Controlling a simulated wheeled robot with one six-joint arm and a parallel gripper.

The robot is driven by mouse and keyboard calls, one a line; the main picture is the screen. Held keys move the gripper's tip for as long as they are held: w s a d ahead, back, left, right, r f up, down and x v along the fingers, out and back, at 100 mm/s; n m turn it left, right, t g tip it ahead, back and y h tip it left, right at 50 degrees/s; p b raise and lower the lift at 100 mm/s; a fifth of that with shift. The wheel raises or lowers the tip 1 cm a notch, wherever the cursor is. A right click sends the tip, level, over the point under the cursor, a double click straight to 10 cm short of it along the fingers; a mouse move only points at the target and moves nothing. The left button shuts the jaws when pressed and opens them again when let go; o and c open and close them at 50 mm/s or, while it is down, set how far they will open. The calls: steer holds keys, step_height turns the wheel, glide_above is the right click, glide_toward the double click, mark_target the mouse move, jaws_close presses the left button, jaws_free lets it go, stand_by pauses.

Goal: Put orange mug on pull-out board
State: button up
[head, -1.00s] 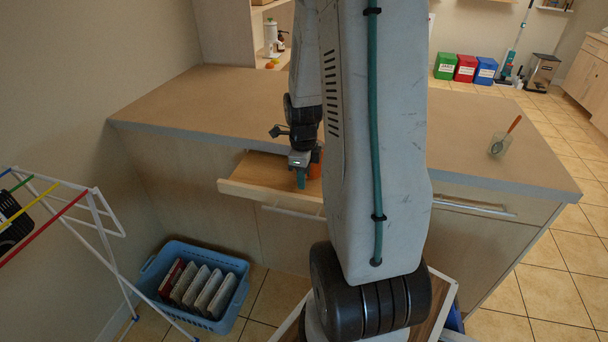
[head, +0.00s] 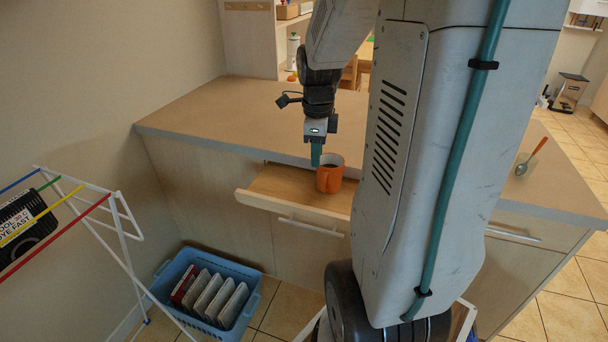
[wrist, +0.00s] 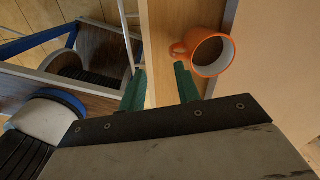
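The orange mug (head: 329,176) stands upright on the wooden pull-out board (head: 276,203), which sticks out from under the counter top. The mug also shows in the wrist view (wrist: 211,51), with its handle towards my fingers. My gripper (head: 316,156) is above the board, just left of the mug. In the wrist view its green fingertips (wrist: 160,88) are spread apart with nothing between them. The mug is beyond the right finger, and I see a gap between them. The board (wrist: 162,28) lies partly beneath the fingers in the wrist view.
The counter top (head: 230,112) is mostly clear. A glass with an orange-handled spoon (head: 530,158) is at its right. A drying rack (head: 118,212) and a blue basket (head: 208,294) stand at the left. My arm hides part of the counter.

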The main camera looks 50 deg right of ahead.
steer(key=s+a+r+n, duration=0.2)
steer(key=a+r+n, duration=0.2)
steer(key=a+n, duration=0.4)
steer(key=s+a+r+n, duration=0.2)
steer(key=a+r+n, duration=0.1)
steer(key=a+n, duration=0.45)
steer(key=s+a+r+n+t, duration=0.1)
steer(key=s+a+r+n, duration=0.1)
steer(key=s+a+n, duration=0.6)
steer(key=n, duration=0.6)
steer(key=shift+s+a, duration=0.15)
steer(key=shift+s, duration=0.2)
